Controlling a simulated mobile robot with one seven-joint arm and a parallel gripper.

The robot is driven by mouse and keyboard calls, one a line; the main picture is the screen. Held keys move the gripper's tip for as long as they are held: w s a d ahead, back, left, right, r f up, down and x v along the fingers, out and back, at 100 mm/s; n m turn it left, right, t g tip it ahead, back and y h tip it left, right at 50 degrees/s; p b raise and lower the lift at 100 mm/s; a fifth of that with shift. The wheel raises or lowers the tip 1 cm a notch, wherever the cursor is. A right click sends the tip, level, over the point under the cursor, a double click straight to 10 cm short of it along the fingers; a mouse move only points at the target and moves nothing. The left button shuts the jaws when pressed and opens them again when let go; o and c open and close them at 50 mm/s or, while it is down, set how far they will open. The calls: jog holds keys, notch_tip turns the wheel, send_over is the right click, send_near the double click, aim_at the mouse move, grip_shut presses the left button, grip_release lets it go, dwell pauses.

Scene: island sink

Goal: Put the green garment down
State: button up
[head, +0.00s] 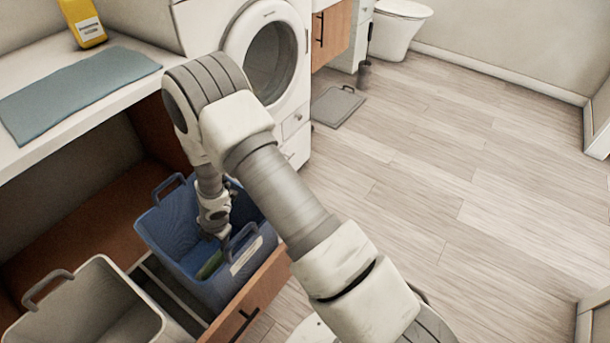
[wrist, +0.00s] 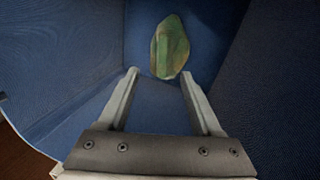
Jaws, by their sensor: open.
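The green garment (wrist: 170,48) lies at the bottom of the blue basket (wrist: 60,85), crumpled into a small bundle. In the head view, part of the garment (head: 210,264) shows inside the blue basket (head: 168,232), partly hidden by my arm and the basket wall. My gripper (wrist: 160,72) is open inside the basket. Its fingers are apart, and the garment shows beyond the fingertips, with no part of it gripped between them. In the head view the fingertips are hard to make out.
A grey basket (head: 85,305) stands left of the blue one in the pulled-out drawer (head: 245,305). A white counter above holds a grey-blue cloth (head: 75,92) and a yellow bottle (head: 85,24). A washing machine (head: 268,62) stands behind. The floor at right is clear.

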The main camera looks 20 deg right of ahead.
jog(key=w+d+r+m+t+h, duration=0.1)
jog(key=w+d+r+m, duration=0.2)
jog(key=r, duration=0.4)
jog(key=w+d+r+m+t, duration=0.2)
jog(key=w+d+r, duration=0.1)
jog(key=r, duration=0.4)
jog(key=s+d+r+m+h, duration=0.1)
jog(key=d+r+m, duration=0.35)
jog(key=r, duration=0.35)
jog(key=s+d+r+m+h, duration=0.1)
jog(key=s+d+r+m, duration=0.15)
jog(key=d+r, duration=0.45)
jog(key=s+d+r+m+h, duration=0.1)
jog(key=s+d+r+m, duration=0.5)
jog(key=s+r+m, duration=0.45)
jog(key=s+r+m+y, duration=0.1)
jog(key=s+r+m, duration=0.3)
jog(key=s, duration=1)
jog(key=shift+a+y, duration=0.4)
jog(key=shift+r, duration=0.15)
notch_tip(320, 180, up, 20)
jog(key=p, duration=2)
